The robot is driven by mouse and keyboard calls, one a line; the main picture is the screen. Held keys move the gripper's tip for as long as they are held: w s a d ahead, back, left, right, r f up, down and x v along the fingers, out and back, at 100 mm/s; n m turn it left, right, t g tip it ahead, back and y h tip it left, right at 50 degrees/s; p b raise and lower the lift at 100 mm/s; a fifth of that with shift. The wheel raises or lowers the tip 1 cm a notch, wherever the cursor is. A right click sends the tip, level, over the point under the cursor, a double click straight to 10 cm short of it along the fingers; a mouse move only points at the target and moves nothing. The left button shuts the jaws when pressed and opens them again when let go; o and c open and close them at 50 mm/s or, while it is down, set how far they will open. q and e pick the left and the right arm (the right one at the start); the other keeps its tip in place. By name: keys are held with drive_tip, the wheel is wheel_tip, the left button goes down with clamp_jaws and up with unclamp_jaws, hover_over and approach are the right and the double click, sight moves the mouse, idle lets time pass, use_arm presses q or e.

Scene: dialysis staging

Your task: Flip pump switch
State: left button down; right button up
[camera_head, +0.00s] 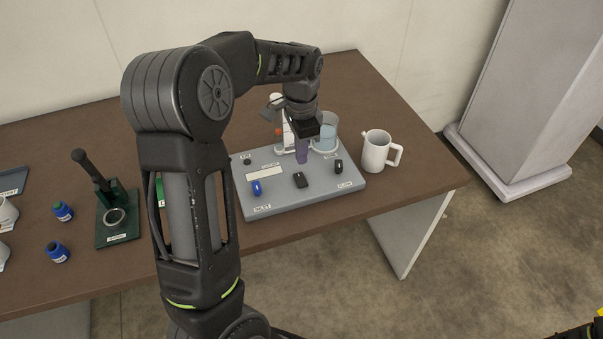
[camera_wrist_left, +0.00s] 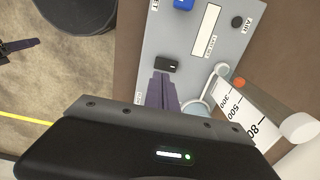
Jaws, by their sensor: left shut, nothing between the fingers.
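A grey control panel (camera_head: 275,205) lies on the brown table. It bears a blue switch (camera_head: 257,188), a middle black switch (camera_head: 300,180), a right black switch (camera_head: 338,167) and a round black knob (camera_head: 247,160). I cannot read which label marks the pump. My left gripper (camera_head: 302,160) points down over the panel, its purple fingers shut and empty. In the left wrist view the fingertips (camera_wrist_left: 166,76) appear just beside a black switch (camera_wrist_left: 167,64); contact is unclear. My right gripper (camera_wrist_left: 22,44) shows partly at the left edge of that view, away from the panel.
A beaker of blue liquid (camera_head: 328,135) and a white graduated column (camera_wrist_left: 228,105) stand at the panel's back. A white mug (camera_head: 376,152) is to its right. A green stand (camera_head: 118,222) and blue-capped bottles (camera_head: 62,211) are left. My left arm hides part of the table.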

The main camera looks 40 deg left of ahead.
sight(301, 183)
use_arm(q)
wheel_tip(301, 183, down, 8)
drive_tip(key=shift+f+p, duration=0.15)
drive_tip(key=shift+p, duration=0.65)
drive_tip(key=shift+f, duration=0.1)
drive_tip(key=shift+s+d+f+b, duration=0.1)
drive_tip(key=shift+f+b, duration=0.3)
drive_tip(key=shift+b, duration=0.2)
drive_tip(key=shift+r+p, duration=0.25)
drive_tip(key=shift+p, duration=0.05)
drive_tip(key=shift+a, duration=0.2)
